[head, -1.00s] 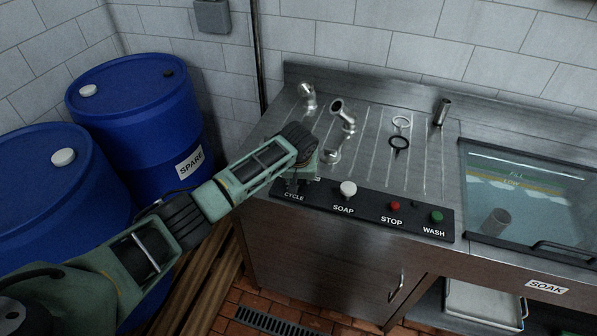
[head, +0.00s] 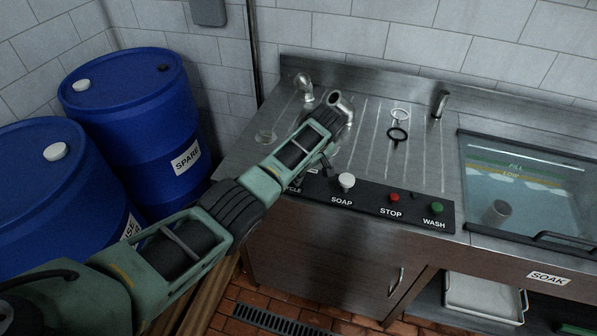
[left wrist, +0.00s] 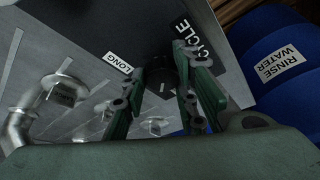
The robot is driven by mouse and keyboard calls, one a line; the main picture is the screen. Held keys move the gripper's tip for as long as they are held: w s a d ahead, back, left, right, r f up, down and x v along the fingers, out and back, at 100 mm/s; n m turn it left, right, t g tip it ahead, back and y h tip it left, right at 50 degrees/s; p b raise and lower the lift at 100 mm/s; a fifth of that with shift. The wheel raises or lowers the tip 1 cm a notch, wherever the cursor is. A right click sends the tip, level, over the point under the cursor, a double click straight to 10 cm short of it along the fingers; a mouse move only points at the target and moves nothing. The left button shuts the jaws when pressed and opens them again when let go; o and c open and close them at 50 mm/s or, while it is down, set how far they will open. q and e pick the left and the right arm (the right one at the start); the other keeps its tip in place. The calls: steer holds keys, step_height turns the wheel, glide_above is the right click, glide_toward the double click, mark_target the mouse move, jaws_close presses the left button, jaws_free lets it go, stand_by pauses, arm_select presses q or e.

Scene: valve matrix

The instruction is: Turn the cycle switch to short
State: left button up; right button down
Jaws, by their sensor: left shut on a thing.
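The cycle switch is a dark round knob (left wrist: 157,75) on the black control panel, between the LONG label (left wrist: 117,63) and the CYCLE lettering (left wrist: 187,45) in the left wrist view. My left gripper (left wrist: 163,84) is shut on it, one green finger on each side. The knob's pointer direction is not clear. In the head view my left gripper (head: 322,165) is at the panel's left end; my wrist hides the switch and part of the CYCLE lettering (head: 293,189). My right gripper is not in view.
On the panel right of the switch are the white soap knob (head: 346,181), red stop button (head: 394,198) and green wash button (head: 437,208). Pipe fittings (head: 303,85) and rings (head: 398,134) lie on the steel counter behind. Blue drums (head: 140,110) stand left, a water-filled sink (head: 520,185) right.

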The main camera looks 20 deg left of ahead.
arm_select(q)
steer(key=shift+w+d+r, duration=0.15)
steer(key=shift+w+r, duration=0.1)
stand_by(0.3)
steer(key=o, duration=0.8)
steer(key=shift+o, duration=1.1)
steer(key=shift+w+d+f, duration=0.1)
steer(key=shift+f, duration=0.05)
steer(key=v, duration=1.2)
